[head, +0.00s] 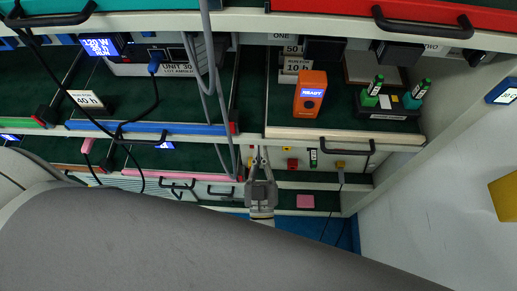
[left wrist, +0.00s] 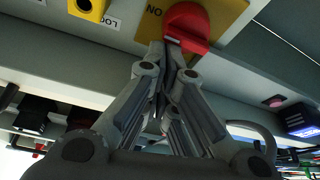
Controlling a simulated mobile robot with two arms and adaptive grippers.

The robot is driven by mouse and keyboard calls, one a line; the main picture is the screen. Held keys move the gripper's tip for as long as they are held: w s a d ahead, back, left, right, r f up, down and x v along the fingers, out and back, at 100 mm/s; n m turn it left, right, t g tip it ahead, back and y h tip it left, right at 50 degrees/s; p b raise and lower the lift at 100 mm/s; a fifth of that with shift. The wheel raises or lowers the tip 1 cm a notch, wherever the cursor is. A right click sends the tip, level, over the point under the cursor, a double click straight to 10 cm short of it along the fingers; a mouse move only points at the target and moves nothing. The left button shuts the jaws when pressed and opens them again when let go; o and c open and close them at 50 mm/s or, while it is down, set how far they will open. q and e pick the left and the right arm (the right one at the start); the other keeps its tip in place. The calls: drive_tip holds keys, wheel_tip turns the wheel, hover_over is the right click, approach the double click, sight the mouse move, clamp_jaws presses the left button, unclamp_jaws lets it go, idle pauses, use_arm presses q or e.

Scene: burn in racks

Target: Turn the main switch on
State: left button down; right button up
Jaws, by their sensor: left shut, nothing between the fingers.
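The main switch is a red knob (left wrist: 190,24) on a yellow plate (left wrist: 232,14) with an "ON" label, at the top of the left wrist view. My left gripper (left wrist: 170,48) is shut with nothing between its fingers. Its fingertips overlap the lower left edge of the knob; I cannot tell whether they touch it. In the head view, the left gripper (head: 260,153) points up at the panel under the right-hand shelf. It hides part of that panel, and I cannot make out the knob there. My right gripper is not in view.
A yellow lock part (left wrist: 87,8) sits left of the switch. In the head view, an orange "READY" device (head: 310,94) and a black holder with green-topped items (head: 388,112) stand on the shelf above. Grey cables (head: 207,60) hang left of the gripper. A black handle (head: 345,150) is to its right.

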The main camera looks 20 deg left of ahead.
use_arm(q)
drive_tip(key=shift+s+d+f+m+t+h+p, duration=0.15)
drive_tip(key=shift+f+m+h+p, duration=0.15)
drive_tip(key=shift+m, duration=0.55)
drive_tip(key=shift+w+f+m+t+h+p, duration=0.15)
drive_tip(key=shift+m+h, duration=0.25)
drive_tip(key=shift+m, duration=0.45)
drive_tip(key=shift+s, duration=0.1)
